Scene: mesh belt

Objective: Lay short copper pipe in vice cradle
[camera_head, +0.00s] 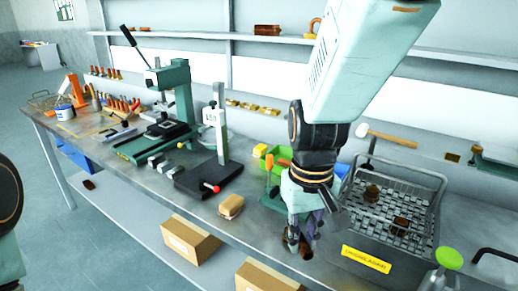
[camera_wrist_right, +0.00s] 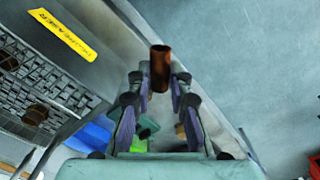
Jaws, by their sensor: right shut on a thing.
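A short copper pipe (camera_wrist_right: 160,68) stands between the fingertips of my right gripper (camera_wrist_right: 160,85) in the right wrist view. The gripper is shut on it. In the head view my right gripper (camera_head: 298,238) points down near the bench's front edge, left of the mesh basket, and the pipe (camera_head: 306,252) shows partly behind the fingers. I cannot tell for sure which thing is the vice cradle; small grey blocks (camera_head: 160,164) lie by the green press, and a green tool (camera_head: 492,160) is at the right edge. My left gripper is out of view.
A grey mesh basket (camera_head: 432,180) with a yellow label holds several brown pieces, right of my gripper. Cardboard boxes (camera_head: 190,240) sit on the lower shelf.

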